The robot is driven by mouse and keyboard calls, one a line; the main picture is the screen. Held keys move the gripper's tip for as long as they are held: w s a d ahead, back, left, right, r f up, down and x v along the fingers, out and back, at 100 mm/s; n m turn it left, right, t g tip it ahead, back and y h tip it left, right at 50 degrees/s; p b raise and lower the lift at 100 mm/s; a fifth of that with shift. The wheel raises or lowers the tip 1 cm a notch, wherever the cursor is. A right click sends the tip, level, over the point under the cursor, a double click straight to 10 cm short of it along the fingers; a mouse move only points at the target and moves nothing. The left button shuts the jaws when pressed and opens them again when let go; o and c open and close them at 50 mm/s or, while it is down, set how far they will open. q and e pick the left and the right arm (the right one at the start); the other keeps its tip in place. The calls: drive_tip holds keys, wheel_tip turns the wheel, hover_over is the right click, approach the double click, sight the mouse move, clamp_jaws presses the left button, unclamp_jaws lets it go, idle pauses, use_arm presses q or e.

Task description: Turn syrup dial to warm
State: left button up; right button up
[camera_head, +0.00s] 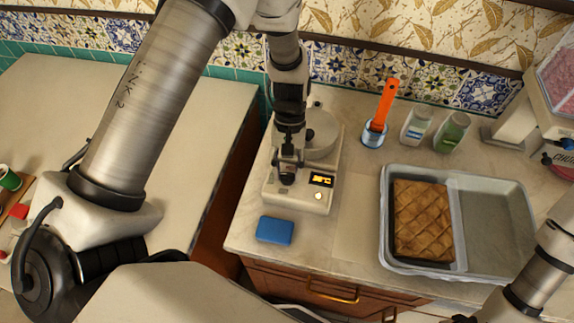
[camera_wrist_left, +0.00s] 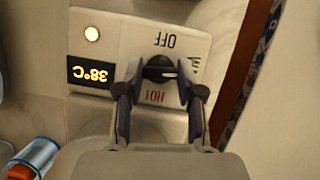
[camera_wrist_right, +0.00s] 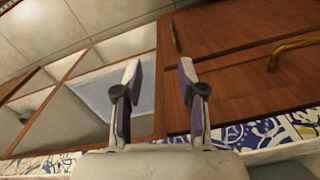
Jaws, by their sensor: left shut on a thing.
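The syrup warmer (camera_head: 300,198), a pale box with a round pot on top, stands on the counter. Its black dial (camera_wrist_left: 158,72) has a white mark, which lies towards the right in the left wrist view. Upside-down labels OFF and HOT and a partly hidden one starting with W surround it. My left gripper (camera_head: 287,175) is shut on the dial, one finger on each side; it also shows in the left wrist view (camera_wrist_left: 160,92). The display (camera_wrist_left: 90,72) reads 38°C beside a lit round lamp (camera_wrist_left: 92,33). My right gripper (camera_wrist_right: 160,88) is open and empty.
A blue sponge-like block (camera_head: 275,230) lies in front of the warmer. An orange-handled brush in a glass (camera_head: 374,134), two bottles and a grey tray (camera_head: 500,205) with a pastry stand to the right. Wooden drawers (camera_wrist_right: 250,60) show before the right gripper.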

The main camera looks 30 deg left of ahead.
use_arm(q)
drive_tip(key=shift+m+y, duration=0.3)
drive_tip(key=shift+m, duration=0.4)
drive_tip(key=o, duration=1.1)
drive_tip(key=shift+o, duration=0.2)
drive_tip(key=v, duration=1.2)
drive_tip(key=shift+w, duration=0.2)
drive_tip(key=shift+d+f, duration=0.1)
